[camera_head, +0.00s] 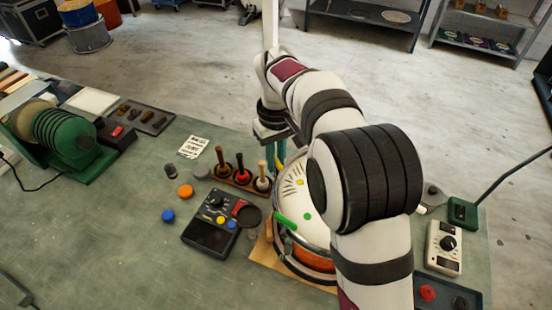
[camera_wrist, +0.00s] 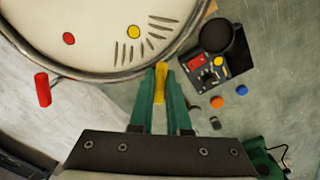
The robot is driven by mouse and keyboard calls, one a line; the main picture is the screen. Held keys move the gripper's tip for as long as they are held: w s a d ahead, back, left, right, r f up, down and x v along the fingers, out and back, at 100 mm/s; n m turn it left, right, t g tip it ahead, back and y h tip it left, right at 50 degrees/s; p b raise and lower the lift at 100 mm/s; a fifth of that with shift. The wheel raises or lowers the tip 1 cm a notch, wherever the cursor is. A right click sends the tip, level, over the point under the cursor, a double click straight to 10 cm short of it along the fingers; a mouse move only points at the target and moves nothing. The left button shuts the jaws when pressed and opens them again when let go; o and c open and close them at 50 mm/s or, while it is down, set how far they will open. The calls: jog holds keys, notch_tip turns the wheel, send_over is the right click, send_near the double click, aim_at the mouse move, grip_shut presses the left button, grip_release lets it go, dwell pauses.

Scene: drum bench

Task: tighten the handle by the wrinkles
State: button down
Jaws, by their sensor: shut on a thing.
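The drum (camera_head: 296,200) has a pale head with coloured dots and a metal rim. It also fills the upper left of the wrist view (camera_wrist: 95,25). Dark wrinkle lines (camera_wrist: 128,53) lie on the head near the rim, with more lines to their upper right. A yellow handle (camera_wrist: 159,84) is at the rim by these wrinkles. My gripper (camera_wrist: 160,92) has its teal fingers shut on both sides of the yellow handle. In the head view my gripper (camera_head: 277,153) is at the drum's far side. A green handle (camera_head: 286,221) and a red handle (camera_wrist: 42,88) are elsewhere around the rim.
A dark control box (camera_head: 211,232) with a round black pad stands left of the drum. A rack of wooden-handled tools (camera_head: 241,177) is close behind it. Orange and blue discs lie nearby. A white meter (camera_head: 444,247) stands at right.

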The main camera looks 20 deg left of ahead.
aim_at(277, 159)
jog(key=shift+m, duration=0.6)
jog(key=c, duration=0.9)
grip_release()
notch_tip(277, 159, up, 16)
jog(key=shift+f, duration=0.1)
jog(key=shift+d, duration=0.1)
